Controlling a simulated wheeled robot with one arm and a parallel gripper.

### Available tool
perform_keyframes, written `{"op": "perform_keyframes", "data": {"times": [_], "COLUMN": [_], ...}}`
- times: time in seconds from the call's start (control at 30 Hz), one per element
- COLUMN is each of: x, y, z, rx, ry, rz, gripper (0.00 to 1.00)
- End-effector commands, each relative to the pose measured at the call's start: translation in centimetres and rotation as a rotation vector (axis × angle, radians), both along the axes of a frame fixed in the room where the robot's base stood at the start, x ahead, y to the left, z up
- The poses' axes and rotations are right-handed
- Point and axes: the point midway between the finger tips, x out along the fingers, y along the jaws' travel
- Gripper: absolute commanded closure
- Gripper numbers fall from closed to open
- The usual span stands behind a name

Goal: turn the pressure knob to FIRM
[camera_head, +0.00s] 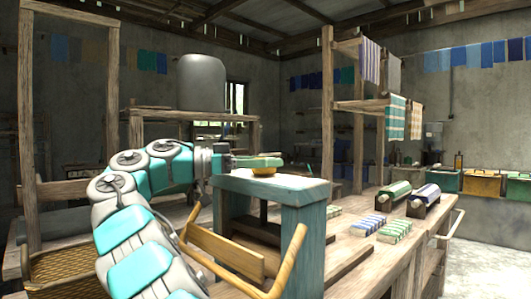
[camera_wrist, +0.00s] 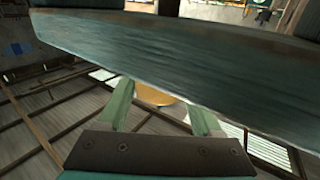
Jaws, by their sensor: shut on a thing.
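The pressure knob (camera_head: 263,172) is a low, round, brass-coloured piece on top of a worn teal wooden stand (camera_head: 297,190). It also shows partly in the wrist view (camera_wrist: 156,95), between my green fingers. My gripper (camera_head: 262,161) lies level at the top of the stand, its fingers shut on the knob. In the wrist view my gripper's two fingers (camera_wrist: 163,108) stand one on each side of the knob. The stand's teal board (camera_wrist: 180,65) crosses that view and hides part of the knob and fingertips. No FIRM mark or pointer is legible.
A wooden workbench (camera_head: 390,248) carries several small striped bundles (camera_head: 393,231) and two rollers of cloth (camera_head: 424,200) to the right. A curved wooden handle (camera_head: 291,262) stands in front of the stand. A woven basket (camera_head: 70,270) is at lower left.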

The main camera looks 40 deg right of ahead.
Motion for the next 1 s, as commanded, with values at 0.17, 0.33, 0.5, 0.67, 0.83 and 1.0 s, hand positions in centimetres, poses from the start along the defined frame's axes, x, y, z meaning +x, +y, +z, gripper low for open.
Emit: {"op": "perform_keyframes", "data": {"times": [0.17, 0.33, 0.5, 0.67, 0.83, 1.0], "x": [0.00, -0.01, 0.00, -0.01, -0.01, 0.02], "y": [0.03, 0.03, 0.04, 0.02, 0.02, 0.04], "z": [0.08, 0.04, 0.04, 0.01, 0.00, 0.38], "rx": [-0.003, -0.002, -0.002, -0.001, 0.000, 0.000], "ry": [-0.002, -0.001, -0.001, 0.000, -0.001, -0.001], "rz": [-0.004, -0.004, -0.004, -0.004, -0.004, -0.003], "gripper": [0.89, 0.89, 0.23, 0.05, 0.04, 0.04]}}
